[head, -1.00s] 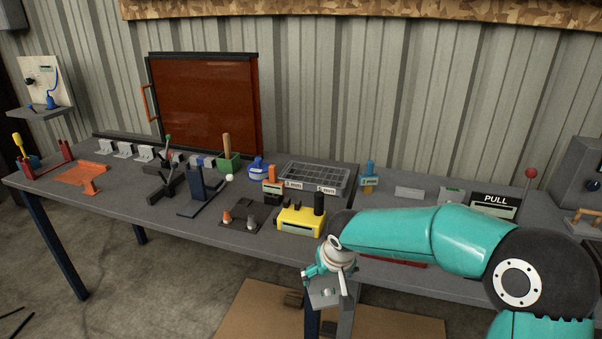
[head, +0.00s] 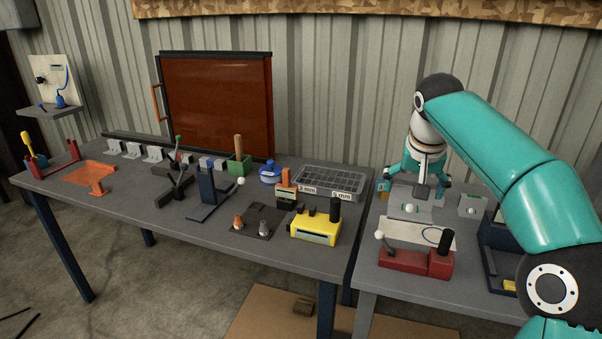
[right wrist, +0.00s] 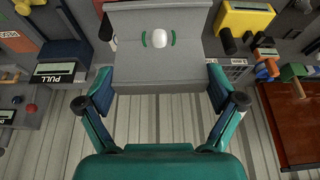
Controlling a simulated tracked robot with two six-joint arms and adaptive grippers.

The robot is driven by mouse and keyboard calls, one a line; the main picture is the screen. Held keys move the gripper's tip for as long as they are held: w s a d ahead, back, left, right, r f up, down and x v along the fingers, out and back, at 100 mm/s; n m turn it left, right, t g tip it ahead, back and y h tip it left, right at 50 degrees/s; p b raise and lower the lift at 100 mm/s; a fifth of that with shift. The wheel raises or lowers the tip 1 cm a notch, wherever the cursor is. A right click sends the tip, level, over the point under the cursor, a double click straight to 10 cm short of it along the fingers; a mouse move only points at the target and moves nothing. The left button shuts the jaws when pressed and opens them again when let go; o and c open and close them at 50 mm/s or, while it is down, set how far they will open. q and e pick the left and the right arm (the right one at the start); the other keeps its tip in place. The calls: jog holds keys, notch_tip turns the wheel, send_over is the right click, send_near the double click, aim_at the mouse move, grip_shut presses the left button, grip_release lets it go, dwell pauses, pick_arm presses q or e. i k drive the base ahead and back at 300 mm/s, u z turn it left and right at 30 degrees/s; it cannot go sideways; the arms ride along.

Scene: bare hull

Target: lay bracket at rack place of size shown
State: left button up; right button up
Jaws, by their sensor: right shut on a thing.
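My right gripper (head: 416,183) is over the back of the right table, shut on a grey bracket (head: 409,206) with a white knob. In the right wrist view the bracket (right wrist: 160,65) is a bent grey plate between the two fingers, with green marks beside the knob. Whether it touches the table below is unclear. A row of light grey angled pieces (head: 152,153) stands along the back of the left table, perhaps the rack. Size markings there are too small to read. My left gripper is not in view.
A red block with a black post (head: 415,262) stands in front of my right gripper. A grey box (head: 470,206) is at its right. The left table holds a yellow device (head: 315,229), a compartment tray (head: 330,181) marked 3 mm and 5 mm, and a blue stand (head: 209,190).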

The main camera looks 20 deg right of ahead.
aim_at(314, 174)
jog(key=z, duration=0.05)
jog(key=i, duration=1.85)
